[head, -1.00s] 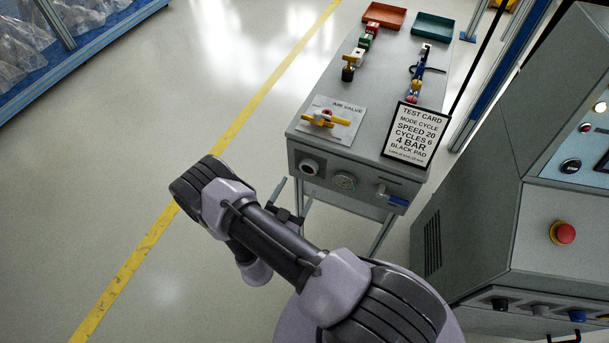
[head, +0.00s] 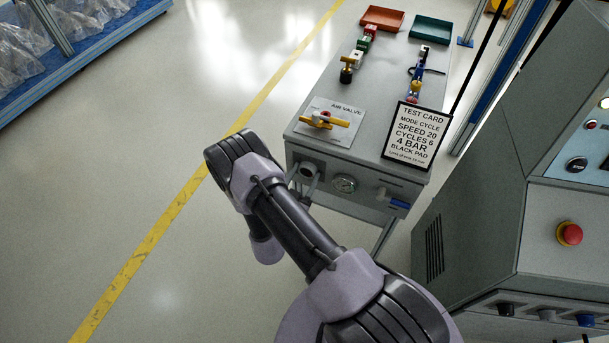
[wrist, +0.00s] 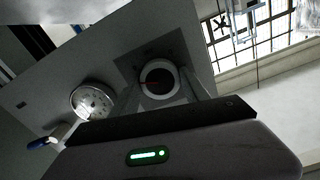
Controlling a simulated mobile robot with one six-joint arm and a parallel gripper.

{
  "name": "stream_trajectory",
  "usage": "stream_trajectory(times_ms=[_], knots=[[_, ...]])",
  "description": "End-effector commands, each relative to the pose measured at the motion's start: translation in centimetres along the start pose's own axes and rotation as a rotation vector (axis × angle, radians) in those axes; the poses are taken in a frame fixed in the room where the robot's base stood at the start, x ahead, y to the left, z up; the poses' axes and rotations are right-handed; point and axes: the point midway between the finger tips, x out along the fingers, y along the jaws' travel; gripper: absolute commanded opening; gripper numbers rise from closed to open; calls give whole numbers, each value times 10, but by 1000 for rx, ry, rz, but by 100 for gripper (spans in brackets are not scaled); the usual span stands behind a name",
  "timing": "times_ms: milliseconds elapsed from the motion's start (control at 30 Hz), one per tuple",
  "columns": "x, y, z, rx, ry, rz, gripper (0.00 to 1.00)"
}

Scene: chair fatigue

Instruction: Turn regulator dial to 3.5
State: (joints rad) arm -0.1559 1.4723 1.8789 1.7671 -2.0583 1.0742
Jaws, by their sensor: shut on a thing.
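The regulator dial (wrist: 159,82) is a round knob with a light rim and a dark face bearing a thin reddish mark, on the front panel of the grey cart. In the wrist view my gripper (wrist: 160,88) has one finger on each side of the dial and is shut on it. In the head view my gripper (head: 306,180) is at the dial (head: 307,169) on the cart's front left, partly hidden by my arm. The round pressure gauge (wrist: 92,100) is beside the dial; it also shows in the head view (head: 345,184). Its reading is too small to tell.
A blue-handled valve (head: 392,201) sticks out right of the gauge. On the cart top are a yellow-handled air valve (head: 325,120) and a test card (head: 417,135) reading 4 BAR. A grey machine cabinet (head: 470,210) stands to the right.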

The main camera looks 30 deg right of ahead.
Motion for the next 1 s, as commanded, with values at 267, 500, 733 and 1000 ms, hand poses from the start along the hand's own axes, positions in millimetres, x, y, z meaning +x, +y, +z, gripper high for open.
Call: stream_trajectory(times_ms=[267,500,733,1000], knots=[[0,0,0,-32,0,0,13],[0,0,0,-170,-1,0,13],[0,0,0,-381,-1,0,13],[0,0,0,-637,-1,0,13]])
